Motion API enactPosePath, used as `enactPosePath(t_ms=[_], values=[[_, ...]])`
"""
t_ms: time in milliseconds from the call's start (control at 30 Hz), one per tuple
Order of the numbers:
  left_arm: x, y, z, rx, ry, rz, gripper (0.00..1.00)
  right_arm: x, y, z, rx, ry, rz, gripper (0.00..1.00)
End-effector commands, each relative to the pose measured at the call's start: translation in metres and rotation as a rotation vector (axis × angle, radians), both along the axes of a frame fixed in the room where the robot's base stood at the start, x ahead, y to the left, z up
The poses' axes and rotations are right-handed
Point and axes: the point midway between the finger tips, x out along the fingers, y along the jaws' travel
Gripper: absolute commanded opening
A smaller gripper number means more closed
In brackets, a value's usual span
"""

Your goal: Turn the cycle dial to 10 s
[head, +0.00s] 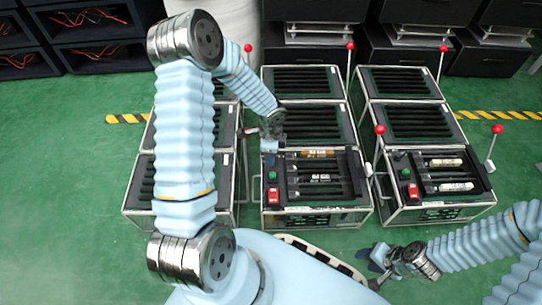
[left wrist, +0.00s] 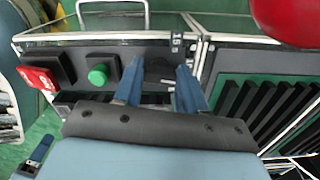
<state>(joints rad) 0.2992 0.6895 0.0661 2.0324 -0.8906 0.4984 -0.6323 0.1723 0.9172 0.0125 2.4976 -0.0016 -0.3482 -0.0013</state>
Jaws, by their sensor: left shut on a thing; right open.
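The cycle dial (left wrist: 158,72) is a dark knob on the black panel of the middle front fixture (head: 318,218). In the left wrist view it sits between the two blue fingers of my left gripper (left wrist: 158,86), which is shut on it. In the head view my left gripper (head: 269,153) comes down over the fixture's back left corner and hides the dial. A small dark tag with pale marks (left wrist: 177,42) stands just beyond the dial; I cannot read it, nor the dial's setting. My right gripper (head: 378,262) is open and empty, low in front of the fixtures.
A green button (left wrist: 97,75) and a red switch (left wrist: 46,78) sit beside the dial. A similar fixture (head: 440,213) stands to the right. Red-balled levers, one being (head: 380,130), rise between the fixtures. Green floor (head: 95,185) is clear at left.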

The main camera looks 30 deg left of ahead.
Motion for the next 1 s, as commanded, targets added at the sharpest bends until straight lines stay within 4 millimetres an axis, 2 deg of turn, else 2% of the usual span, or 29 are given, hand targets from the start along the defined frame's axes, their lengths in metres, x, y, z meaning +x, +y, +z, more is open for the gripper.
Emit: enactPosePath(t_ms=[333,900,933,1000], values=[[-0.0001,-0.0012,-0.0005,-0.002,-0.001,0.143,0.1,0.0004,-0.0002,-0.01,0.0,-0.002,-0.002,0.46],[-0.0002,-0.0013,0.0003,-0.001,0.0,0.17,0.1,0.0005,-0.0002,-0.0108,0.0,-0.002,-0.002,0.46],[-0.0002,-0.0012,0.0003,-0.001,0.0,0.17,0.45,0.0005,-0.0002,-0.0108,0.0,-0.003,-0.001,0.46],[-0.0003,-0.0012,0.0003,-0.001,0.0,0.17,0.56,0.0005,-0.0002,-0.0108,0.0,-0.002,-0.002,0.46]])
